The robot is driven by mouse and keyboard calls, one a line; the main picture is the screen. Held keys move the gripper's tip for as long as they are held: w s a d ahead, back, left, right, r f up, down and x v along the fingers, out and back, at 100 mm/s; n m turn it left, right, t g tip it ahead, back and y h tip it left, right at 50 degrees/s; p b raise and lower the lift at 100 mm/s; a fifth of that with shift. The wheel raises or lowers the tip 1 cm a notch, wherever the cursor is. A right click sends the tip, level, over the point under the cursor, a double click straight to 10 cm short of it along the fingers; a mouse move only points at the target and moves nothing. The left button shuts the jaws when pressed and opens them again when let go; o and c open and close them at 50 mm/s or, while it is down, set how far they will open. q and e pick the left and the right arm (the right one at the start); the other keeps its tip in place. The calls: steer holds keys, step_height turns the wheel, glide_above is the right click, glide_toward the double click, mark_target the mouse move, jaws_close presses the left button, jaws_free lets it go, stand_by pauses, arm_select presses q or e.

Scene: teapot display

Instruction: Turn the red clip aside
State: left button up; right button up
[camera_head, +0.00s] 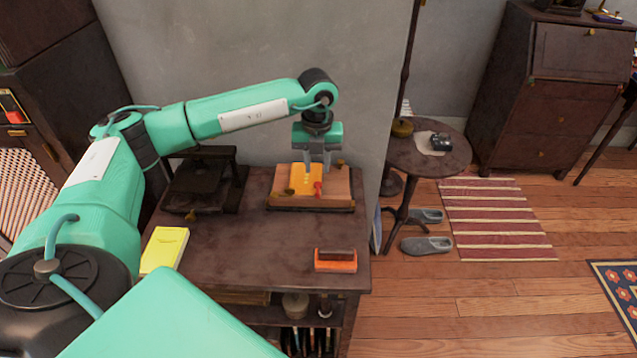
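The small red clip (318,188) is on a wooden board (336,185) at the back of the dark table, by the right edge of a yellow piece (300,181). My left gripper (317,172) points down just above the red clip. Its two grey fingers look apart, with nothing visible held between them. I cannot tell whether a fingertip touches the clip. My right gripper is not in view.
The table (240,245) also holds a dark press-like device (203,180), a yellow box (164,250) and an orange-red block with a dark top (336,262). The table's middle is clear. A grey wall (230,50) stands close behind.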

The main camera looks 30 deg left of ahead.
mark_target(318, 189)
arm_select(q)
step_height(318, 189, down, 8)
steer(key=shift+r, duration=0.25)
jaws_close()
